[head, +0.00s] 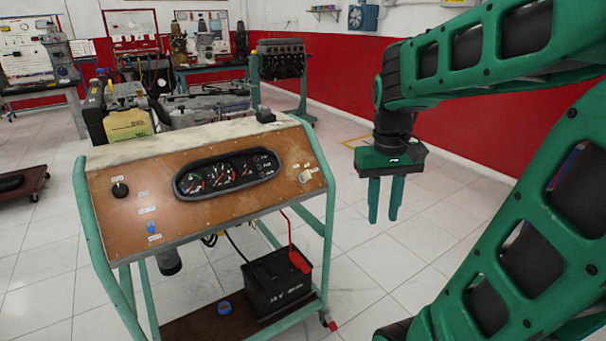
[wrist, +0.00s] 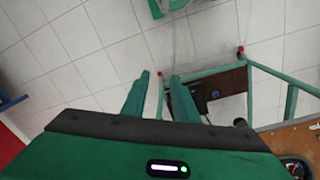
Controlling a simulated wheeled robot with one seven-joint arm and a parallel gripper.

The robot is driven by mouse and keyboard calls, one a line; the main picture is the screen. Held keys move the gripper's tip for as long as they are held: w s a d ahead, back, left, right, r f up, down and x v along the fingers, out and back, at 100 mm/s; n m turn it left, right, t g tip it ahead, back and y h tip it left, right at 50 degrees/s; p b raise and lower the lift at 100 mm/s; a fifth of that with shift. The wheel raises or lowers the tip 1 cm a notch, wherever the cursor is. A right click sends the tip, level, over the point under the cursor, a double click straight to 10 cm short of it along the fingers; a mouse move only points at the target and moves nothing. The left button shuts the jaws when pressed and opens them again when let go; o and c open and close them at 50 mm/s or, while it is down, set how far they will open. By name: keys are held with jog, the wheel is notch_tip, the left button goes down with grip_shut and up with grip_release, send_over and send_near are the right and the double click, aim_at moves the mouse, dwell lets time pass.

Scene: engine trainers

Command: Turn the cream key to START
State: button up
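The cream key (head: 305,176) sits at the right end of the brown panel (head: 160,205) of the engine trainer, with small labels around it that are too small to read. My gripper (head: 384,218) hangs fingers down in the air to the right of the panel, apart from the key. Its two green fingers are spread with a gap and nothing between them. In the wrist view the gripper (wrist: 158,85) is also open and empty, over the floor and beside the trainer's frame; the key does not show there.
The panel also bears a gauge cluster (head: 228,173), a black knob (head: 120,189) and a blue knob (head: 152,228). A black battery (head: 278,285) stands on the lower shelf (head: 190,325). An engine on a stand (head: 281,62) is behind. Open tiled floor lies right of the trainer.

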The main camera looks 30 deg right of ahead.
jog(key=w+d+r+n, duration=0.1)
jog(key=w+d+r, duration=0.1)
jog(key=w, duration=0.6)
jog(key=w+d+r+n, duration=0.1)
jog(key=w+r, duration=0.1)
jog(key=w, duration=0.7)
jog(key=n, duration=0.3)
send_over(307, 171)
notch_tip(307, 171, down, 2)
jog(key=shift+w+d+f+n+y, duration=0.2)
jog(key=shift+w+f+n+y, duration=0.1)
jog(key=shift+f, duration=0.2)
notch_tip(307, 171, down, 10)
jog(key=shift+f, duration=0.25)
